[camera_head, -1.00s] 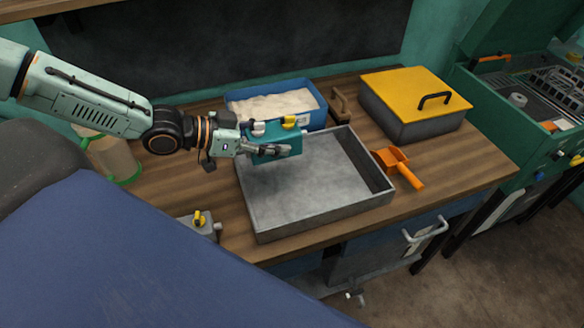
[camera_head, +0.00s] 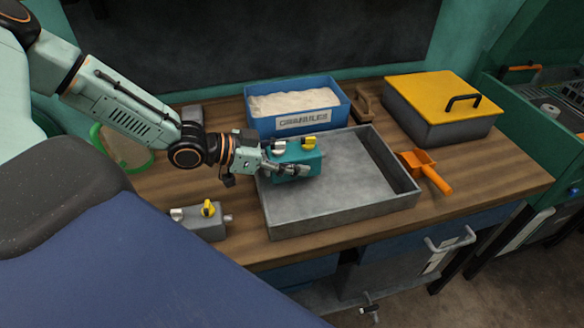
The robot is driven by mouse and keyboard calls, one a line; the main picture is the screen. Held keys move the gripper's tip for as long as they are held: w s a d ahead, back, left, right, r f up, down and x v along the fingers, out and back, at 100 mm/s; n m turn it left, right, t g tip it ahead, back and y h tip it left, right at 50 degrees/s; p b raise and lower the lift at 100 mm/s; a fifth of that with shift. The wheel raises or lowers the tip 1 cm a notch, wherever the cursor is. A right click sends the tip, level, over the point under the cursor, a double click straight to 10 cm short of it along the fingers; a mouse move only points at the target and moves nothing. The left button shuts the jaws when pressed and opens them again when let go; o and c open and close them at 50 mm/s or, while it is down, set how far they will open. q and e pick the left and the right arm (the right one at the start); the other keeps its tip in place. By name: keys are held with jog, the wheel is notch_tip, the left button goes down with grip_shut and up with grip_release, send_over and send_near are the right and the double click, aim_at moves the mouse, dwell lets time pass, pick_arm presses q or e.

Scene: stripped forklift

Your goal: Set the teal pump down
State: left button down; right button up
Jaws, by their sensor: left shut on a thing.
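The teal pump (camera_head: 303,161), a block with a yellow knob and a pale fitting on top, is over the back left part of the grey tray (camera_head: 330,222). My left gripper (camera_head: 290,170) is shut on the pump from its left side. The pump looks roughly level and low over the tray. I cannot tell whether it touches the tray floor. The gripper hides part of the pump's near face. My right gripper is not in view.
A blue bin labelled granules (camera_head: 263,124) stands behind the tray. An orange scoop (camera_head: 428,172) and a yellow-lidded box (camera_head: 440,95) are to the right. A grey block with a yellow knob (camera_head: 205,227) sits front left. Most of the tray floor is clear.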

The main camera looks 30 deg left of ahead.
pick_arm(q)
jog(key=shift+w+a+f+b, duration=0.1)
jog(key=shift+f+b, duration=0.15)
jog(key=shift+f, duration=0.25)
jog(key=shift+w+a+f+b, duration=0.1)
jog(key=shift+f+b, duration=0.1)
jog(key=shift+f, duration=0.3)
jog(key=shift+s+d+r, duration=0.15)
jog(key=shift+d+r, duration=0.05)
jog(key=shift+f, duration=0.15)
jog(key=c, duration=0.7)
grip_release()
jog(key=shift+a+f, duration=0.1)
jog(key=shift+f, duration=0.05)
jog(key=shift+o, duration=1.3)
